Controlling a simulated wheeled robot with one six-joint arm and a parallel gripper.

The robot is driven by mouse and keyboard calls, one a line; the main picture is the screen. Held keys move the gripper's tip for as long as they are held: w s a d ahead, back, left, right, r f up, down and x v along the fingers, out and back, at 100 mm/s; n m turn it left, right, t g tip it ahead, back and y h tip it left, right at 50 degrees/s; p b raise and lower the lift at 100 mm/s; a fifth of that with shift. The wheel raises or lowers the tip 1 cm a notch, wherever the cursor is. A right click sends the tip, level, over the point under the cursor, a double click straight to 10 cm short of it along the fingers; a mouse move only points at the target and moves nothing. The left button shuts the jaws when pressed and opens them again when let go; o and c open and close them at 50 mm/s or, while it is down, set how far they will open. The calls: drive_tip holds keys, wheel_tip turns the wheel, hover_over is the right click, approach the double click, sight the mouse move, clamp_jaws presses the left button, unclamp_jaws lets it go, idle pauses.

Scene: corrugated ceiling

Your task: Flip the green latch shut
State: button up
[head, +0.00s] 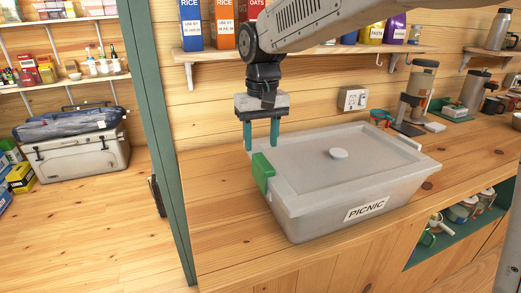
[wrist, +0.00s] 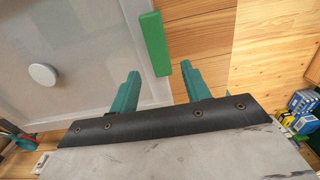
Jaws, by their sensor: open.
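A translucent grey bin (head: 310,212) with a lid (head: 365,150) and a "PICNIC" label stands on the wooden counter. The green latch (head: 263,174) is at the left end of the bin, by the lid's edge. In the wrist view the latch (wrist: 155,43) is a long green bar along the lid's edge. I cannot tell whether it is fastened. My gripper (head: 261,147) points down just above the latch, its two teal fingers apart and empty. In the wrist view the gripper (wrist: 160,70) has its fingers to either side of the latch's near end, with no contact visible.
A shelf (head: 310,52) with ration boxes runs above the counter. A coffee grinder (head: 415,95) and a red-and-teal item (head: 380,118) stand behind and right of the bin. A green post (head: 165,130) rises at the left. The counter left of the bin is clear.

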sight(262, 158)
drive_tip(key=shift+r, duration=1.9)
drive_tip(key=shift+f, duration=0.15)
drive_tip(key=shift+g, duration=0.3)
drive_tip(key=s+d+f, duration=0.2)
drive_tip(key=s, duration=0.1)
drive_tip(key=shift+s+f, duration=0.1)
drive_tip(key=shift+f, duration=0.2)
drive_tip(key=s+d+f+m+t, duration=0.1)
drive_tip(key=s+d+f, duration=0.1)
drive_tip(key=s+d, duration=0.8)
drive_tip(key=s+d+f+m+t, duration=0.1)
drive_tip(key=s+d+m, duration=0.1)
drive_tip(key=s+d, duration=0.7)
drive_tip(key=s, duration=0.7)
drive_tip(key=shift+d+f, duration=0.35)
